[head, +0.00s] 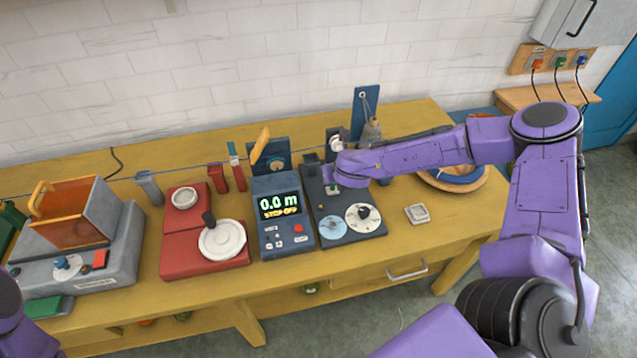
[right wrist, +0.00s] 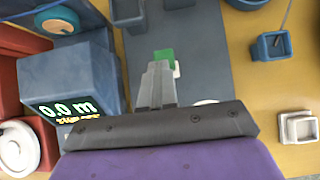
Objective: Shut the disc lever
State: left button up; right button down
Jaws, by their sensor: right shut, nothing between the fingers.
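The dark machine panel (head: 350,232) stands on the table right of the counter, with two pale dials near its front. A small green tab (right wrist: 163,53) with a white part (right wrist: 177,69) beside it lies on this panel in the right wrist view; I cannot tell surely whether this is the disc lever. A round white disc part (head: 336,144) shows at the panel's back in the head view. My right gripper (right wrist: 159,68) is shut and empty, its tips over the panel just before the green tab; contact cannot be told. My left gripper is out of view.
The counter box (head: 283,238) reading 0.0 m stands close left of my right gripper. Further left are a red scale-like unit (head: 180,263) and a grey machine with an orange bin (head: 70,220). A small pale square dish (head: 417,214) lies right, with free table around it.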

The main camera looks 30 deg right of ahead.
jog(key=shift+w+d+f+b, duration=0.1)
jog(key=shift+w+d+b, duration=0.3)
jog(key=shift+w, duration=0.2)
jog(key=shift+r+p, duration=0.65)
jog(key=shift+r, duration=0.25)
jog(key=shift+s+a, duration=0.1)
jog(key=shift+a, duration=0.05)
